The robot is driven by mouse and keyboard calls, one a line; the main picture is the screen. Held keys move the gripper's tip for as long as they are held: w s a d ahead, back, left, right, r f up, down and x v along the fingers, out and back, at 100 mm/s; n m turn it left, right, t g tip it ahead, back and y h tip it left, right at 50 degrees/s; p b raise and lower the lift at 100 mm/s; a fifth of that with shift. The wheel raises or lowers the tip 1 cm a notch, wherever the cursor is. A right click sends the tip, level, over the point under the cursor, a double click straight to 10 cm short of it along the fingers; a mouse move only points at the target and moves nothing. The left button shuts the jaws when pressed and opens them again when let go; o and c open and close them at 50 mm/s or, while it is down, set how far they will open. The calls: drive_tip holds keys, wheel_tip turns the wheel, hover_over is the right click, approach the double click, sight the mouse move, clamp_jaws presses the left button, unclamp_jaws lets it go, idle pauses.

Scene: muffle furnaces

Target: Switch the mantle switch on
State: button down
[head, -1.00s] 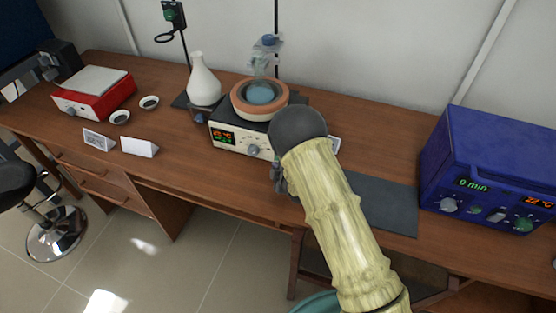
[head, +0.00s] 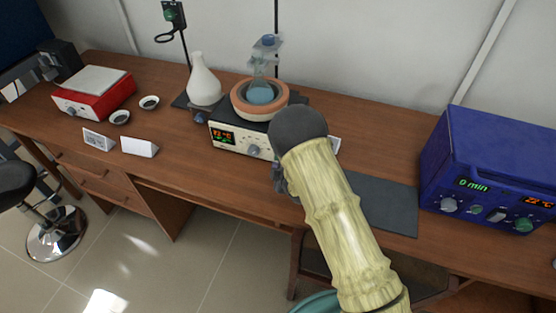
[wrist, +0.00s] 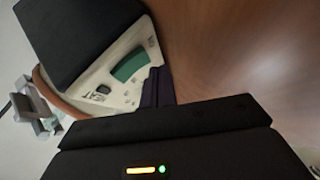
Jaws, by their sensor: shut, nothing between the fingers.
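The heating mantle (head: 236,137) stands at the middle of the bench, a cream box with a lit display, a knob and an orange-rimmed bowl holding a glass flask (head: 261,94) with blue liquid. In the wrist view its front panel shows a green rocker switch (wrist: 130,65) and a small dark part. I cannot tell which way the switch is set. My gripper (wrist: 158,88) is shut and empty, its dark fingers close beside the panel near the green switch. Whether they touch it is unclear. In the head view my arm covers the mantle's right front and most of the gripper.
A blue furnace (head: 490,165) stands at the right, with a dark mat (head: 385,203) beside it. A white flask (head: 204,82) and a stand are left of the mantle. A red balance (head: 95,92), two small dishes and white cards are further left.

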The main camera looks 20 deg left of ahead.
drive_tip(key=shift+w, duration=0.1)
drive_tip(key=shift+w, duration=0.35)
drive_tip(key=shift+w+b, duration=0.3)
drive_tip(key=shift+b, duration=0.1)
idle(0.7)
idle(0.4)
drive_tip(key=shift+s, duration=0.75)
drive_tip(key=shift+s+a+r, duration=0.1)
drive_tip(key=shift+s+r, duration=0.1)
drive_tip(key=shift+s, duration=1.05)
drive_tip(key=shift+s+a+r, duration=0.1)
drive_tip(key=shift+s+r, duration=0.05)
drive_tip(key=shift+s, duration=1.1)
